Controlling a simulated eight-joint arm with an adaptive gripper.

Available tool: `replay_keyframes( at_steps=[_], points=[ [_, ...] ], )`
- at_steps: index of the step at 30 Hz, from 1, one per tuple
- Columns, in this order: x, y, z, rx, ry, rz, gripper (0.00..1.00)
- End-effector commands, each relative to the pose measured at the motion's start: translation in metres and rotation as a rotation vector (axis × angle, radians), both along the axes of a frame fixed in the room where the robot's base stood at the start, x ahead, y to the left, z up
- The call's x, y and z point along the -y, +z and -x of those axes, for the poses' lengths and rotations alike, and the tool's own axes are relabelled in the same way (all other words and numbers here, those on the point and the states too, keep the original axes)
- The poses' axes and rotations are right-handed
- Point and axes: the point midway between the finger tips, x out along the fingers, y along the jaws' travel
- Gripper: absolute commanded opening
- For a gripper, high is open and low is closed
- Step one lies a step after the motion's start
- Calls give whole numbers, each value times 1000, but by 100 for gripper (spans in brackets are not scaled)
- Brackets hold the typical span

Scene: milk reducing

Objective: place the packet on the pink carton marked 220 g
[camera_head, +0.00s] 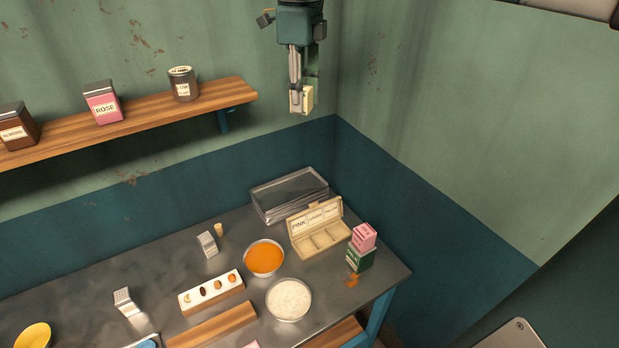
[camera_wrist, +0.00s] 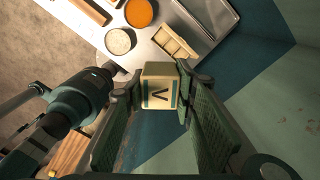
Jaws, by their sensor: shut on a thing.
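My gripper (camera_head: 301,92) is high above the table near the wall corner, shut on a small cream packet (camera_head: 307,101). In the wrist view the packet (camera_wrist: 160,92) sits between the two fingers and shows a dark letter like a V and a teal band. A pink carton (camera_head: 364,236) stands on a dark green carton (camera_head: 360,259) at the right end of the table, well below my gripper. Its lettering is too small to read. I cannot make out the pink carton in the wrist view.
Beside the cartons is an open cream compartment box (camera_head: 318,242), with a clear tray (camera_head: 262,205) behind it. Bowls of orange powder (camera_head: 264,258) and white grains (camera_head: 289,300) stand to the left. A wooden shelf (camera_head: 130,122) with jars is on the left wall.

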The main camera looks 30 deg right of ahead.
Motion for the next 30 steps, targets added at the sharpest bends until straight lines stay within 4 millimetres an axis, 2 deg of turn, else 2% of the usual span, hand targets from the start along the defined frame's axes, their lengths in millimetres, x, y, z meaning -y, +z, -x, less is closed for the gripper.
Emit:
replay_keyframes(
  at_steps=[3,15,21,30],
  points=[
    [22,-1,18,0,-40,0,14],
    [83,-8,80,0,-164,0,14],
    [108,-12,111,0,-224,0,14],
    [131,-18,147,0,-290,0,14]
  ],
)
